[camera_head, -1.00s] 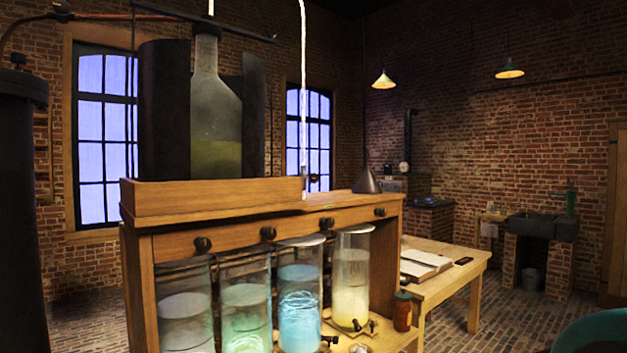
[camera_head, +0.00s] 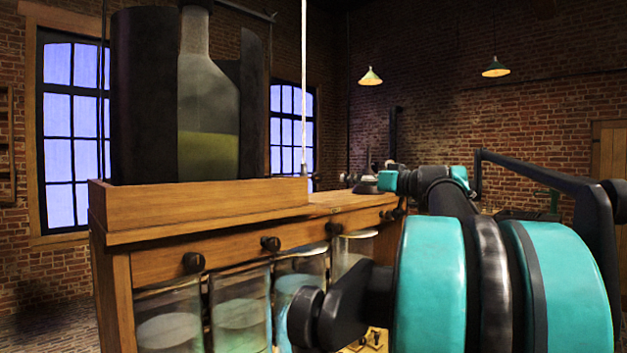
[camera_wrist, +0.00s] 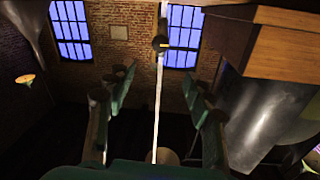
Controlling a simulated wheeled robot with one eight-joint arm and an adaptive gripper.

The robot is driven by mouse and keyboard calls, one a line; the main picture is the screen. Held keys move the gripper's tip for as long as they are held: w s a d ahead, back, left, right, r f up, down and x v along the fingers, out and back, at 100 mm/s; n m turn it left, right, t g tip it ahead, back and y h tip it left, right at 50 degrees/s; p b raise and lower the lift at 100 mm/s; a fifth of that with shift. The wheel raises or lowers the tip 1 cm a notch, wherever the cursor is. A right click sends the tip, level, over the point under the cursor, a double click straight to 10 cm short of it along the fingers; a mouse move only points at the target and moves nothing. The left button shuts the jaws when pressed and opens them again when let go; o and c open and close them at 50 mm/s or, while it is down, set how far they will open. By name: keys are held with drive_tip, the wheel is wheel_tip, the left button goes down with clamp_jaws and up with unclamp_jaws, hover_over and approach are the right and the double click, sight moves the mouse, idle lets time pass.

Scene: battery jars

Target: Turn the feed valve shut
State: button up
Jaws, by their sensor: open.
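A dark round fitting with a yellow bar (camera_wrist: 160,43) sits on the thin white line in the upper middle of the wrist view; it looks like the feed valve. In the head view a small dark piece (camera_head: 316,176) shows beside the white line (camera_head: 303,90), too small to tell for sure. My gripper (camera_wrist: 158,86) is open, its two green-padded fingers apart on either side of the white line. The fitting appears beyond the fingertips, not touched. In the head view my arm crosses the right side and hides much of the cabinet's right end.
The wooden cabinet (camera_head: 200,230) carries a large bottle (camera_head: 209,120) between dark panels. Glass jars (camera_head: 168,325) stand below its knobs. In the wrist view, a wooden corner (camera_wrist: 283,45) and a grey metal cone (camera_wrist: 262,115) lie close to the right of my gripper.

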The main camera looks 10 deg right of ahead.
sight(319, 178)
drive_tip(key=x, duration=1.7)
drive_tip(key=shift+f, duration=0.1)
drive_tip(key=shift+c, duration=0.4)
drive_tip(key=c, duration=1.1)
